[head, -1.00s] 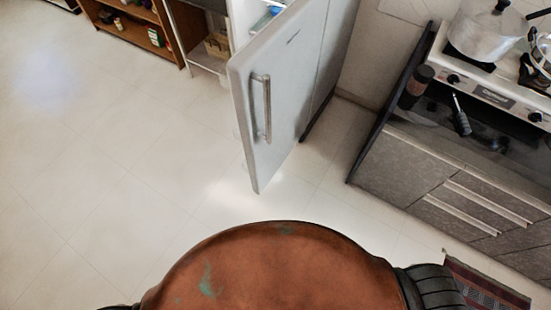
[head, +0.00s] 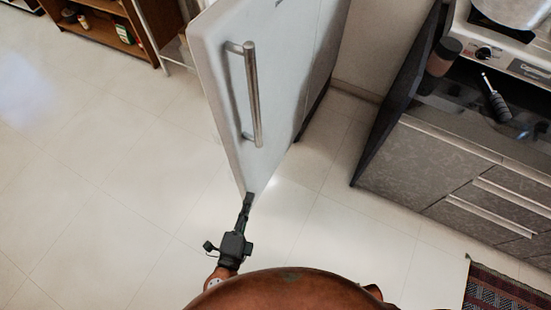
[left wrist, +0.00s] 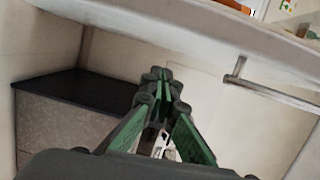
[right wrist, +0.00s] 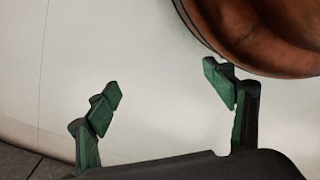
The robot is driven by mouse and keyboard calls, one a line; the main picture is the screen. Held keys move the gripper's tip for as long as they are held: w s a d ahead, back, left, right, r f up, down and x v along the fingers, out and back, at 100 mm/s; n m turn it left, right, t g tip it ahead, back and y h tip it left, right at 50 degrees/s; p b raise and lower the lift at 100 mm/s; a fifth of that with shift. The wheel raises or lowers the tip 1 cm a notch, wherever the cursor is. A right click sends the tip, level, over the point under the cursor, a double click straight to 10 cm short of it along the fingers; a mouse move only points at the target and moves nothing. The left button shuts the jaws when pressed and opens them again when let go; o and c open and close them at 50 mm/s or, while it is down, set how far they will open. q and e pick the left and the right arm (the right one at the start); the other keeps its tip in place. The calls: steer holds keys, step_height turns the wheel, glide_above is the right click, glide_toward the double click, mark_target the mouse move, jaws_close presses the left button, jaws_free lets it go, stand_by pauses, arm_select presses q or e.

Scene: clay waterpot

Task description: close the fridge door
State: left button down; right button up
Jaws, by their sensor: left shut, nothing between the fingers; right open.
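The white fridge door (head: 222,75) stands open in the head view, with a long metal bar handle (head: 253,95) on its face. In the left wrist view the door edge (left wrist: 200,30) and handle (left wrist: 270,90) also show. My left gripper (head: 248,197) is shut and empty at the lower corner of the door. I cannot tell if its tips touch the door. In the left wrist view its closed fingers (left wrist: 160,75) point toward the door. My right gripper (right wrist: 170,90) is open and empty in the right wrist view, over pale floor; it is hidden in the head view.
A kitchen counter (head: 440,175) with a stove (head: 510,50) stands to the right of the fridge. A wooden shelf (head: 105,25) is at the back left. A patterned rug (head: 505,295) lies at the lower right. The tiled floor (head: 90,190) at left is clear.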

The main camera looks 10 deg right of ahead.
arm_select(q)
steer(key=r, duration=0.2)
steer(key=b, duration=0.2)
glide_above(248, 165)
steer(key=s, duration=0.3)
steer(key=shift+w+d+r+t, duration=0.1)
steer(key=shift+d+t, duration=0.1)
steer(key=shift+t, duration=0.1)
arm_select(e)
step_height(248, 165, up, 7)
steer(key=w+a, duration=0.1)
steer(key=shift+w+a, duration=0.15)
steer(key=shift+w, duration=0.15)
steer(key=shift+f, duration=0.1)
arm_select(q)
steer(key=shift+a+m, duration=0.1)
steer(key=shift+m, duration=0.2)
